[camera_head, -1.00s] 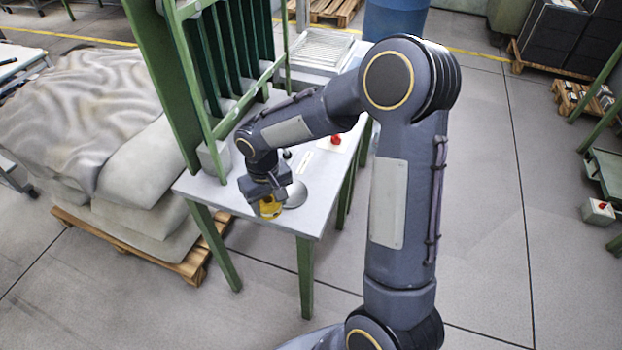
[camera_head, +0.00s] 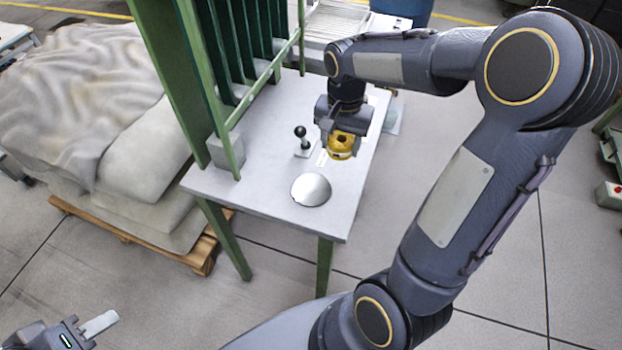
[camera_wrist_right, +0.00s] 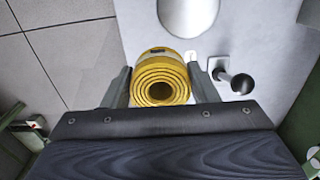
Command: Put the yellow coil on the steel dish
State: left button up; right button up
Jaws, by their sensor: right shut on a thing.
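The yellow coil (camera_head: 341,150) is between the fingers of my right gripper (camera_head: 342,140), which is shut on it. In the right wrist view the ringed coil (camera_wrist_right: 160,86) sits between the two dark fingers of that gripper (camera_wrist_right: 160,88). The round steel dish (camera_head: 311,189) lies bare on the table, in front of and left of the coil in the head view. Its edge also shows at the top of the wrist view (camera_wrist_right: 188,15). The coil is apart from the dish. My left gripper (camera_head: 92,330) is only partly visible at the lower left, far from the table.
The grey table (camera_head: 262,190) has green legs. A black-knobbed lever (camera_head: 302,142) stands close left of the coil. A green rack (camera_head: 235,60) lines the table's left side. Covered sacks on a pallet (camera_head: 95,110) lie further left. The table around the dish is clear.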

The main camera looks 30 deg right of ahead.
send_over(311, 189)
jog(key=f, duration=0.6)
jog(key=shift+d+f, duration=0.15)
jog(key=shift+d, duration=0.15)
jog(key=shift+a+f+b, duration=0.15)
jog(key=shift+f, duration=0.8)
jog(key=shift+a+f+b, duration=0.1)
jog(key=shift+f+b, duration=0.05)
jog(key=shift+f, duration=0.75)
jog(key=shift+f, duration=0.15)
jog(key=o, duration=1)
